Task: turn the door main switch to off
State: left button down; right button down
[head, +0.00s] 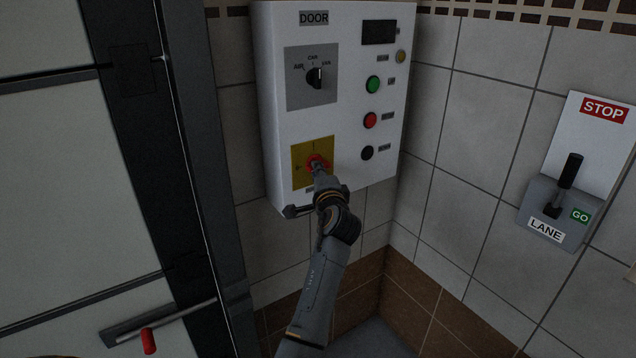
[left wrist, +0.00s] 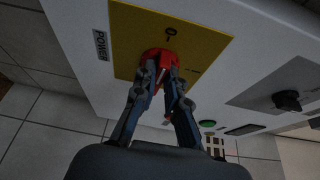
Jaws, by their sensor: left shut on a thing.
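The white DOOR panel (head: 345,115) hangs on the wall in the middle of the head view. At its lower left is a yellow plate (head: 298,180) with the red main switch knob (head: 317,162). My left gripper (head: 320,174) is at this knob and partly covers it. In the left wrist view, the fingers (left wrist: 165,78) are closed around the red knob (left wrist: 157,57), on the yellow plate (left wrist: 205,42) with an O mark and a POWER label beside it. The knob's exact pointing direction is hard to tell. My right gripper is out of view.
Above the plate is a black selector knob (head: 315,77). Green (head: 373,84), red (head: 370,120) and black (head: 367,153) buttons line the panel's right side. A STOP/GO lane lever (head: 570,172) is on the right wall. A door with a red-ended handle (head: 149,341) is at left.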

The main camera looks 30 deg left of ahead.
pick_arm(q)
jog(key=shift+n+b, duration=0.3)
jog(key=shift+r, duration=0.1)
jog(key=c, duration=1.5)
grip_release()
jog(key=shift+o, duration=0.6)
jog(key=shift+a, duration=0.15)
jog(key=v, duration=0.7)
jog(key=shift+d+f, duration=0.2)
jog(key=shift+d, duration=0.05)
jog(key=shift+s, duration=0.15)
